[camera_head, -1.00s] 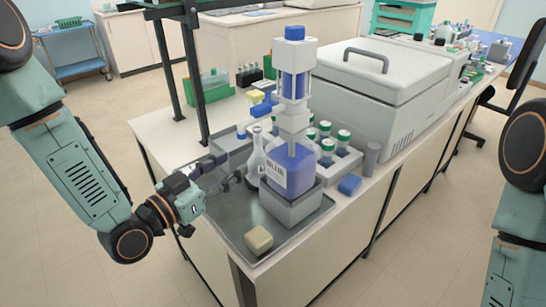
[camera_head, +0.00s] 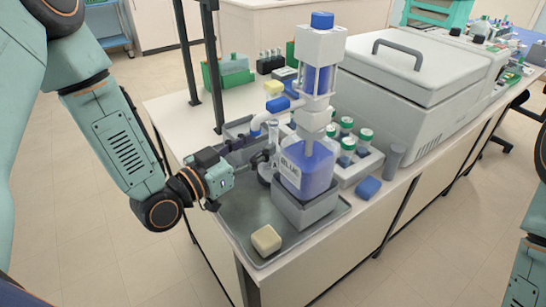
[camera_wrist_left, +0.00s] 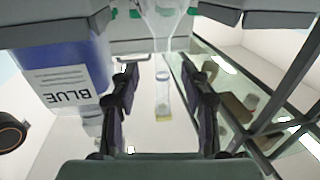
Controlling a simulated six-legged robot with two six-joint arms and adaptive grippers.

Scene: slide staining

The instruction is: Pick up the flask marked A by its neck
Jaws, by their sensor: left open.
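The flask marked A (camera_head: 273,133) is clear glass and stands on the grey tray (camera_head: 237,220), beside the blue-filled bottle labelled BLUE (camera_head: 308,172). My left gripper (camera_head: 262,161) is at the flask in the head view and hides part of it. In the left wrist view the picture is upside down. There the flask's clear neck (camera_wrist_left: 162,88) lies between the open fingers of my left gripper (camera_wrist_left: 161,76), with a gap on both sides. My right gripper is out of view.
The BLUE bottle, with its pump column (camera_head: 318,75), stands in a grey holder (camera_head: 305,207) close beside the gripper. A yellow block (camera_head: 266,240) lies at the tray's front. White tubes with green caps (camera_head: 347,145) stand behind. A dark post (camera_head: 213,70) rises at the back left.

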